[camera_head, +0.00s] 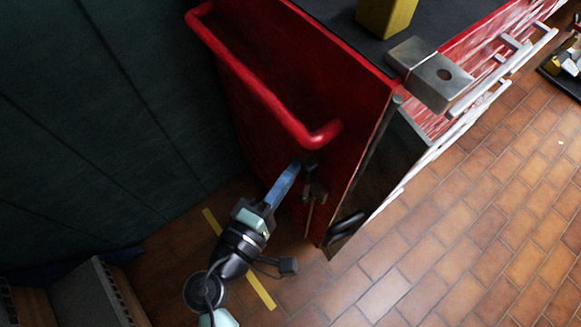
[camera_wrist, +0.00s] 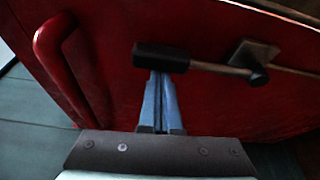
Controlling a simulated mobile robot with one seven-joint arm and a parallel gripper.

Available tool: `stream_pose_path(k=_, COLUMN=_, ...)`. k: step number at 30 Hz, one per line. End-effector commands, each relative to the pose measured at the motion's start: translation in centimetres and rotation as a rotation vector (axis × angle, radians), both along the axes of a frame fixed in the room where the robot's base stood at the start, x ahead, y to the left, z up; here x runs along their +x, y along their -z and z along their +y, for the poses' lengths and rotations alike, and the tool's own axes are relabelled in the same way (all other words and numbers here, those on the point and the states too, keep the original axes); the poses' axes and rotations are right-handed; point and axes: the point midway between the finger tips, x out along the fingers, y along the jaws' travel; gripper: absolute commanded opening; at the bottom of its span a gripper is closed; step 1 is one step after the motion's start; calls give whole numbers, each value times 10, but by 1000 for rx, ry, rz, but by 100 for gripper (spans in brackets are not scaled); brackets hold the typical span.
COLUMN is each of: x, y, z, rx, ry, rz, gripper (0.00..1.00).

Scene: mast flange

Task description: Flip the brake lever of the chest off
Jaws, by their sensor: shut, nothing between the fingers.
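The red chest (camera_head: 335,60) stands in the upper middle of the head view, with a red push handle (camera_head: 262,95) along its side. The brake lever shows in the wrist view as a black grip (camera_wrist: 160,57) on a grey rod, joined to a mount plate (camera_wrist: 255,54) on the red panel. In the head view my gripper (camera_head: 294,166) is below the push handle's end.
The push handle (camera_wrist: 60,60) lies left of my fingers in the wrist view. A dark green wall or cabinet (camera_head: 100,120) stands left. A metal bracket (camera_head: 430,75) and white drawer handles sit on the chest's right. Tiled floor (camera_head: 450,240) is open at lower right.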

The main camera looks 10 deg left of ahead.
Motion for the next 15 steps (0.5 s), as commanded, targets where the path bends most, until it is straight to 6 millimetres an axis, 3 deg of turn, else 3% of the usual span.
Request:
stream_pose_path(k=11, x=-1, y=1, z=-7, rx=-6, ry=20, rz=2, gripper=0)
stream_pose_path(k=15, x=-10, y=1, z=-3, rx=-7, ry=18, rz=3, gripper=0)
